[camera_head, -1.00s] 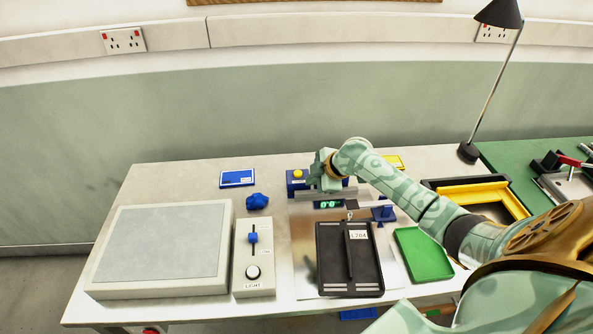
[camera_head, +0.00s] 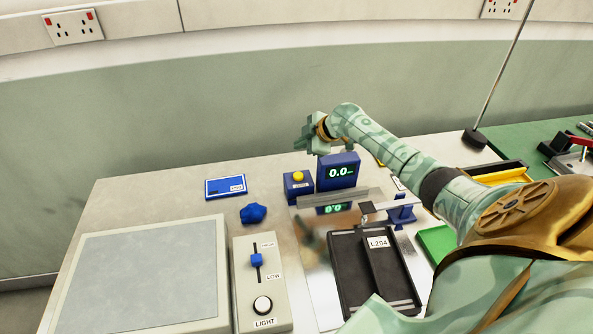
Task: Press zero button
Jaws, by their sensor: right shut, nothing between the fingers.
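The zero button is a yellow round button (camera_head: 298,176) on top of a small blue box (camera_head: 298,190) at the back of the table. A blue display unit (camera_head: 338,172) reading 0.0 stands just right of it, with its green digits mirrored on the metal plate below. My right gripper (camera_head: 303,145) is shut and empty, raised above and behind the button, apart from it. The arm reaches in from the right, over the display. My left gripper is not in view.
A light control box (camera_head: 262,290) with a blue slider and a large grey panel (camera_head: 145,285) stand at the left. A black tray marked L204 (camera_head: 350,268) lies at front centre. A blue card (camera_head: 226,187) and a blue lump (camera_head: 253,213) lie left of the button.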

